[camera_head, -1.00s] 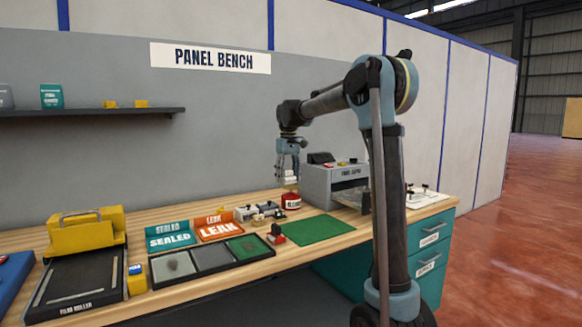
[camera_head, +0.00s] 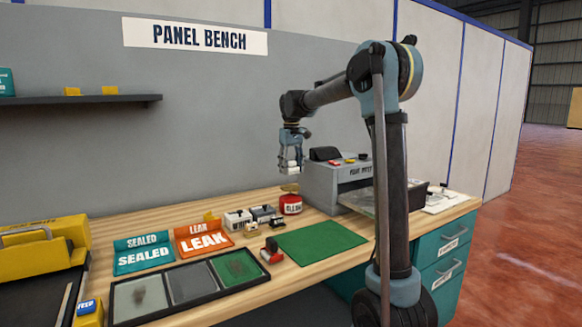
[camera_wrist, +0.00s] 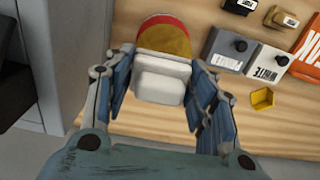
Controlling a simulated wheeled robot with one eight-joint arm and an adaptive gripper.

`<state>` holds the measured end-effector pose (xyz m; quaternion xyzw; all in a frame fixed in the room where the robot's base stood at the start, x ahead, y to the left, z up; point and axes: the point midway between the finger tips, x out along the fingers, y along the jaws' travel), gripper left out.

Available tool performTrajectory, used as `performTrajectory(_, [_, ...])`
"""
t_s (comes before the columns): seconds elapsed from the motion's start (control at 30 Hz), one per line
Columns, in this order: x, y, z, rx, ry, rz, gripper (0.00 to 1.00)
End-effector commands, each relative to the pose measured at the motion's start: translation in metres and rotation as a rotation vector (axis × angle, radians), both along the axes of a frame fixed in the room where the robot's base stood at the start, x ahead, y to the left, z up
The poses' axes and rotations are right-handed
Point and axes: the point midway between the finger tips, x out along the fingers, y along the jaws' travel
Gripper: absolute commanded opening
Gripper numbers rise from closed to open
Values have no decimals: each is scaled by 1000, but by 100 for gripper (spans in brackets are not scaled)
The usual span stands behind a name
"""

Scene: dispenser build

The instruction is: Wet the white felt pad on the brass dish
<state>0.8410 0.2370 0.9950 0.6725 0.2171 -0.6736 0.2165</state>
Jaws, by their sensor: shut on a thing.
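My gripper (camera_head: 291,154) is shut on a white block-like pad (camera_head: 290,168) and points down over the bench. In the wrist view the pad (camera_wrist: 160,82) sits between my two blue fingers. A red can (camera_head: 290,205) with a partly readable white label stands below it. The round brass dish (camera_head: 289,188) is on top of the can; in the wrist view the dish (camera_wrist: 166,36) shows beyond the pad, partly hidden by it. In the head view a small gap shows between pad and dish. Whether the pad is wet cannot be told.
A grey machine (camera_head: 330,186) stands right of the can. Small grey and white blocks (camera_head: 238,219) sit to its left. A green mat (camera_head: 320,242) lies clear in front. SEALED (camera_head: 144,254) and LEAK (camera_head: 203,238) signs and a three-part tray (camera_head: 190,283) are at left.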

Motion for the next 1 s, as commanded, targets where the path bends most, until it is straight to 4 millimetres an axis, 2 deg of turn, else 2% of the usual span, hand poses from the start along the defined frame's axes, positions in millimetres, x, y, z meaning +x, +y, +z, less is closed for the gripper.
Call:
performTrajectory(0.3, [-2, 6, -30, 0, 0, 7, 29])
performTrajectory(0.5, [-2, 7, -43, 0, 0, 8, 29])
performTrajectory(1.0, [-2, 7, -49, 0, 0, 8, 29])
